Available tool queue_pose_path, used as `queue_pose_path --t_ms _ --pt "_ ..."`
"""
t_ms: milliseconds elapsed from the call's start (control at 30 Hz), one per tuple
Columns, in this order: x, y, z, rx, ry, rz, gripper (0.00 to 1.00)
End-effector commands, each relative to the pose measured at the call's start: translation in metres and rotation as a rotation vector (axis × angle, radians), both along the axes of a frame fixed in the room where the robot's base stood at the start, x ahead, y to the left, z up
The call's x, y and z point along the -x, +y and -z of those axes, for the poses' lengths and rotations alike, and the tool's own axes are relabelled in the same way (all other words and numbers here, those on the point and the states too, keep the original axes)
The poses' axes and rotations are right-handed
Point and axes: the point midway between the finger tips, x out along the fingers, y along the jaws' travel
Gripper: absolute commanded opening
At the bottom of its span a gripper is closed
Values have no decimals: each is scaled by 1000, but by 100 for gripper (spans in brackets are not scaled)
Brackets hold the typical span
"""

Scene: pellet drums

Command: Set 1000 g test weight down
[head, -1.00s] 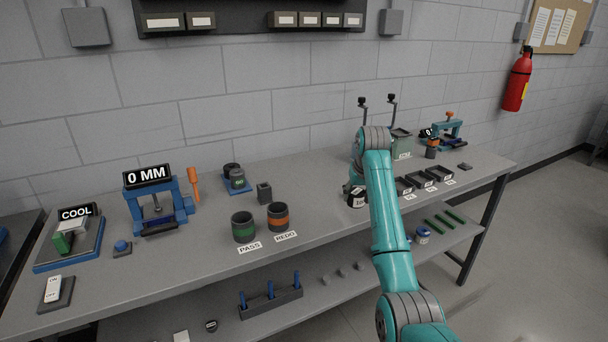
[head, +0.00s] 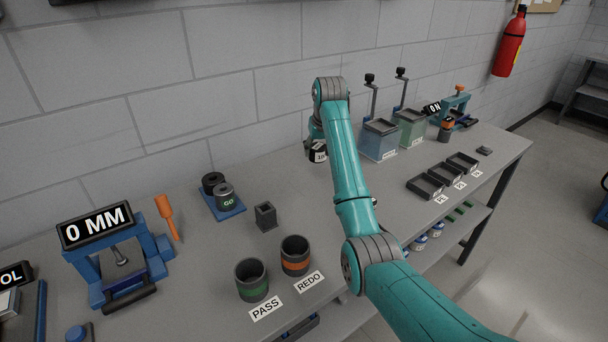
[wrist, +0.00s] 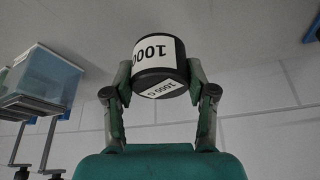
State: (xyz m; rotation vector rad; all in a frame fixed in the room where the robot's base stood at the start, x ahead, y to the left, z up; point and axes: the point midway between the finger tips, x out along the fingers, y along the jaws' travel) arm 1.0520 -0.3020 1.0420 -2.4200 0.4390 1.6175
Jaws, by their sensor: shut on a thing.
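The 1000 g test weight (wrist: 158,68) is a dark cylinder with a white label reading 1000. In the wrist view it sits between the two fingers of my gripper (wrist: 157,82), which is shut on it. In the head view the weight (head: 317,153) shows partly behind my arm, over the back of the bench (head: 225,238). My gripper (head: 317,140) there is mostly hidden by my own wrist. I cannot tell whether the weight's underside touches the bench top.
Blue (head: 379,140) and green (head: 411,128) bins stand right of the weight. Black trays (head: 426,186) lie in front of them. Bench between is clear.

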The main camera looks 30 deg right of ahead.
Motion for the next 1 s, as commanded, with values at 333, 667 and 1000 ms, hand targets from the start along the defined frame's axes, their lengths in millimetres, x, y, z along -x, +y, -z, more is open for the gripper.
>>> queue_pose_path --t_ms 333,667,1000 --pt "0 0 28 0 0 0 0" --pt "0 0 63 1 -4 0 0" --pt "0 0 97 1 -3 0 0"
